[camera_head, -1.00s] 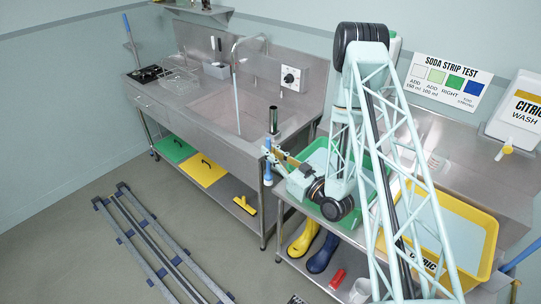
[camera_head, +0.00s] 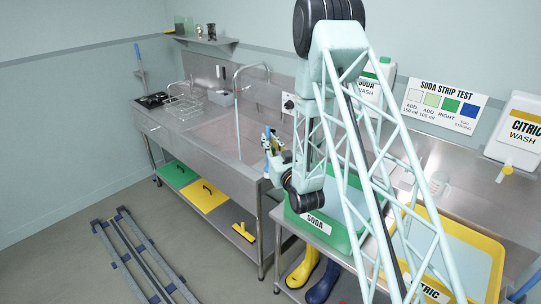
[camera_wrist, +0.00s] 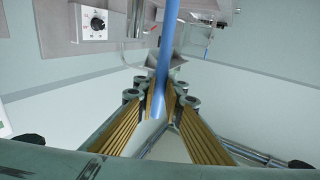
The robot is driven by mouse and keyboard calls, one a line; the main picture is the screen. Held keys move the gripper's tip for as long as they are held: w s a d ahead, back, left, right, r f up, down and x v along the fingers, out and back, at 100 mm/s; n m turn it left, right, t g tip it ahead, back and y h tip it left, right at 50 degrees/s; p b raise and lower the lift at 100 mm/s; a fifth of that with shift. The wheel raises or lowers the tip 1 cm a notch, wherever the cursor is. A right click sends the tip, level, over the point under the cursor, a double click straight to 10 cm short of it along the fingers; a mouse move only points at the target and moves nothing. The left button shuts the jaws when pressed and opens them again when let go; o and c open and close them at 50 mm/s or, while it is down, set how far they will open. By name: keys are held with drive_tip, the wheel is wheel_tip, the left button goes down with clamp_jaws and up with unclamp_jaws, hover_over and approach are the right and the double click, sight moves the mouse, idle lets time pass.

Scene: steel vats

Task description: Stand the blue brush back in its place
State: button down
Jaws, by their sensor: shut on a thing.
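The blue brush (camera_wrist: 167,45) shows in the wrist view as a smooth blue handle running up between the fingers. My gripper (camera_wrist: 160,103) is shut on it. In the head view the blue brush (camera_head: 267,144) is a small upright blue piece at my gripper (camera_head: 272,147), above the near right corner of the sink bench. The brush's bristles cannot be made out. I cannot tell which spot is the brush's place.
The steel sink bench (camera_head: 215,158) has a tall tap and a wire rack. The green SODA tub (camera_head: 325,232) and yellow CITRIC tub (camera_head: 480,230) stand at the right. A blue-handled tool (camera_head: 139,58) stands at the bench's far left. A wall shelf (camera_head: 205,41) is above.

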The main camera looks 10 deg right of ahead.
sight(269, 130)
drive_tip(key=shift+w+r+m+h+b, duration=0.25)
drive_tip(key=shift+w+r+h, duration=0.1)
drive_tip(key=shift+r, duration=0.45)
drive_tip(key=shift+w+r+m+h+b, duration=0.2)
drive_tip(key=shift+w+r+h, duration=0.15)
drive_tip(key=shift+r, duration=0.4)
drive_tip(key=shift+w+r+m+h+b, duration=0.15)
drive_tip(key=shift+w+r+m+h, duration=0.2)
drive_tip(key=shift+r, duration=0.45)
drive_tip(key=shift+s, duration=0.1)
